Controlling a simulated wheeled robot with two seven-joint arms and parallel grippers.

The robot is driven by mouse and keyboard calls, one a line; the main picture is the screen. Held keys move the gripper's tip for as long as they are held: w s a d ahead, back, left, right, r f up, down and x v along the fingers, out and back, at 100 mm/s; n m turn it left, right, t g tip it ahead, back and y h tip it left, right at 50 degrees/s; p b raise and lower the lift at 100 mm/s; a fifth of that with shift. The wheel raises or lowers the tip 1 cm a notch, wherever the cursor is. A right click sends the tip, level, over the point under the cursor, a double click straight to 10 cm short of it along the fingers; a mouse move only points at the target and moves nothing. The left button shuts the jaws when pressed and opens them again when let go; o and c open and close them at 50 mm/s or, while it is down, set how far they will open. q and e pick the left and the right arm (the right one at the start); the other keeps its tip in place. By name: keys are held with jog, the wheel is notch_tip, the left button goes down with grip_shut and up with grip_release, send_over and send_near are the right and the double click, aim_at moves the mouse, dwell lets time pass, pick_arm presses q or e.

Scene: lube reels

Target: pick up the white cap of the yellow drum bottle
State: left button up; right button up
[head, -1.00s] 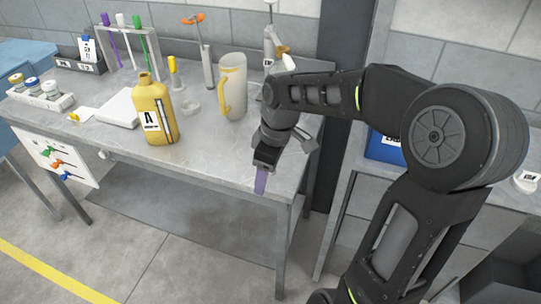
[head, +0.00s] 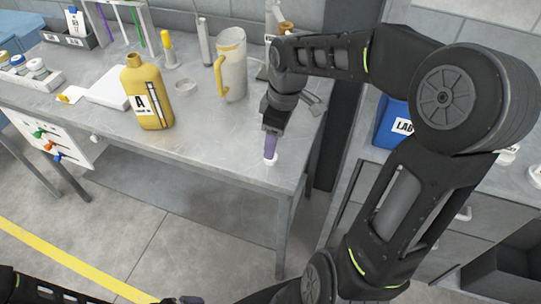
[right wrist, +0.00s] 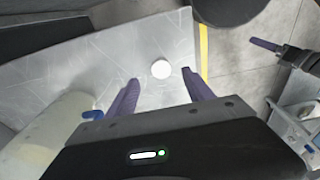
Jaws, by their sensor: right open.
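The white cap (head: 270,160) sits on the grey bench near its front right corner. It also shows in the right wrist view (right wrist: 161,69), between and just beyond the purple fingertips. My right gripper (head: 270,146) is open, pointing down close over the cap; in the right wrist view its fingers (right wrist: 160,77) are spread apart and empty. Whether they touch the cap I cannot tell. The yellow drum bottle (head: 135,82) with an "A" label stands upright to the left, apart from the gripper.
A clear jug with yellow handle (head: 232,70) stands behind the gripper, left of it. A blue box (head: 391,126) is at the right. The bench surface between bottle and cap is clear.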

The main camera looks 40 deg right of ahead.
jog(key=shift+f, duration=0.15)
jog(key=f, duration=0.3)
jog(key=f+p, duration=0.1)
jog(key=f, duration=0.1)
jog(key=shift+w+a, duration=0.3)
jog(key=shift+a, duration=0.05)
jog(key=shift+c, duration=0.4)
grip_shut()
dwell(0.5)
